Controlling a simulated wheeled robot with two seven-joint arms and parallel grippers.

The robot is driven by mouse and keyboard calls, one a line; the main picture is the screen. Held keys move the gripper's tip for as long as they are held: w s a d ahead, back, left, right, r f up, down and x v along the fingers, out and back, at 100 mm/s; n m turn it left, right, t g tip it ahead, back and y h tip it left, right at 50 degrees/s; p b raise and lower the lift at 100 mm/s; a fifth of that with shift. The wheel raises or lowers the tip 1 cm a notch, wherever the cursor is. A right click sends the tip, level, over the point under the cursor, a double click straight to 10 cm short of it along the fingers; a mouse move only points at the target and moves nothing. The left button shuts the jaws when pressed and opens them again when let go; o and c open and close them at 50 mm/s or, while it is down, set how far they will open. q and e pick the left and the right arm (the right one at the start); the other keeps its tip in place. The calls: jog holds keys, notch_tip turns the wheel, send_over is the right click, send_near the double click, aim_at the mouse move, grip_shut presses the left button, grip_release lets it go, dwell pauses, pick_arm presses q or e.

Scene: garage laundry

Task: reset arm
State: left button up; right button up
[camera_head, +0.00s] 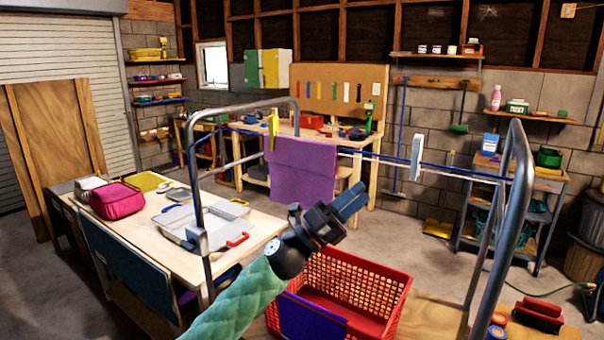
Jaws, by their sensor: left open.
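My left arm, in a green sleeve, comes in from the bottom of the head view. Its dark gripper (352,200) is open, with nothing seen between its fingers. It is in front of a metal drying rack (517,170), below the rack's bar and above a red basket (375,285). A purple towel (298,172) hangs over the bar, behind and to the left of the gripper. A yellow clip (273,128) is at the towel's left end. A white clip-like piece (416,160) sits on the bar farther right. My right gripper is not in view.
A wooden table (180,262) on the left holds a pink bag (117,200) and a grey case (190,222). A workbench (345,143) stands at the back. A metal shelf cart (505,235) stands at right. Open floor lies behind the rack.

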pick_arm(q)
jog(key=s+a+f+n+t+y, duration=0.1)
jog(key=a+f+n+t+y, duration=0.2)
jog(key=a+f+n+y, duration=0.55)
jog(key=s+a+f+n+t+y, duration=0.25)
jog(key=a+f+n+y, duration=0.35)
jog(key=f+n, duration=0.55)
jog(key=s+a+f+n+t+y, duration=0.1)
jog(key=a+f+n+t+y, duration=0.2)
jog(key=a+f+n+y, duration=0.6)
jog(key=s+a+f+n+g, duration=0.3)
jog(key=s+f+g, duration=0.1)
jog(key=s+f, duration=0.5)
jog(key=s+a+f+n+g, duration=0.2)
jog(key=s+a+f+g, duration=0.3)
jog(key=s, duration=0.6)
jog(key=s+a+f+n+g, duration=0.1)
jog(key=s+f+n+g, duration=0.2)
jog(key=s+f, duration=0.65)
notch_tip(320, 180, down, 24)
jog(key=d+g, duration=0.2)
jog(key=s+f, duration=0.3)
jog(key=f, duration=0.6)
jog(key=s+d+f, duration=0.1)
jog(key=s+f, duration=0.2)
jog(key=f, duration=0.6)
jog(key=shift+s+f, duration=0.35)
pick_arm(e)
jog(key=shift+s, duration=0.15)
